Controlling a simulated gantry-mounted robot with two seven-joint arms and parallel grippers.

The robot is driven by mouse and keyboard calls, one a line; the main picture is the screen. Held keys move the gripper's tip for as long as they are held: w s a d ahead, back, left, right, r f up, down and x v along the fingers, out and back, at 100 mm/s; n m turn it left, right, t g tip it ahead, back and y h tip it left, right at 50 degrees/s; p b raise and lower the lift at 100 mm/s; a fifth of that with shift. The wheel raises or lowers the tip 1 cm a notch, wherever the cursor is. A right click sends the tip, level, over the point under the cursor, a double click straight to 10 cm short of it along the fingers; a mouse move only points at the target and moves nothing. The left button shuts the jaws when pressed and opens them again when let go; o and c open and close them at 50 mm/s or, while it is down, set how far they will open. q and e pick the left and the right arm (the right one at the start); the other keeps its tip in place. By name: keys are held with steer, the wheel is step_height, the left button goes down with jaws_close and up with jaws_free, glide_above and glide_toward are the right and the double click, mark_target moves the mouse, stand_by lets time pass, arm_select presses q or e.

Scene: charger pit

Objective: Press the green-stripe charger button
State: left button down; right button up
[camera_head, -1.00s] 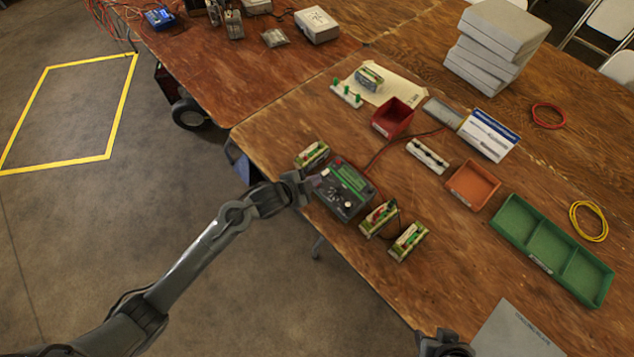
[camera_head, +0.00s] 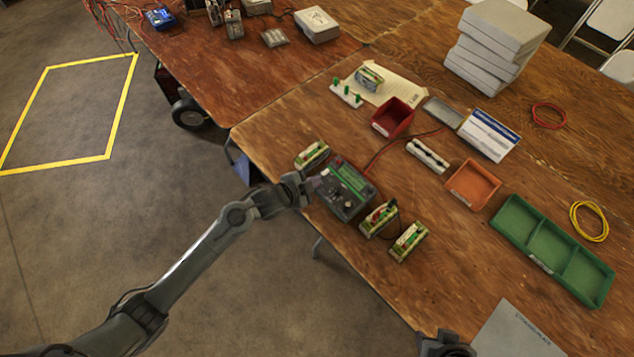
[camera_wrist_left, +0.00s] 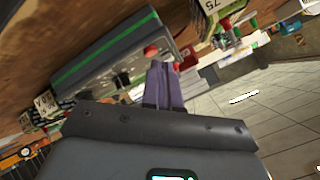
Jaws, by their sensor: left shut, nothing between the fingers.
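The charger (camera_head: 343,192) is a dark grey box with a green panel on top, near the left edge of the front table. In the left wrist view the charger (camera_wrist_left: 95,62) shows a green stripe and a red round button (camera_wrist_left: 152,50). My left gripper (camera_head: 313,184) is at the charger's left side. In the left wrist view its fingers (camera_wrist_left: 163,70) are shut and empty, with their tips close to the red button. I cannot tell whether they touch it. My right gripper (camera_head: 446,345) shows only in part at the bottom edge, and its fingers are hidden.
A red bin (camera_head: 393,118), an orange tray (camera_head: 472,186) and a green divided tray (camera_head: 552,250) lie farther right. A red cable (camera_head: 385,150) runs from the charger.

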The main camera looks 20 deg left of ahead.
arm_select(q)
steer(key=shift+f, duration=0.4)
stand_by(0.3)
steer(key=shift+r+p, duration=0.45)
steer(key=shift+r, duration=0.05)
steer(key=shift+s+r+p, duration=0.1)
steer(key=shift+r+p, duration=0.2)
steer(key=shift+p, duration=0.1)
steer(key=shift+r+p, duration=0.35)
steer(key=r+p, duration=0.2)
steer(key=p, duration=0.1)
steer(key=r+p, duration=0.1)
steer(key=r, duration=0.1)
steer(key=shift+s+a+r+p, duration=0.1)
steer(key=shift+s+a+p, duration=0.15)
steer(key=shift+s+p, duration=0.15)
stand_by(0.5)
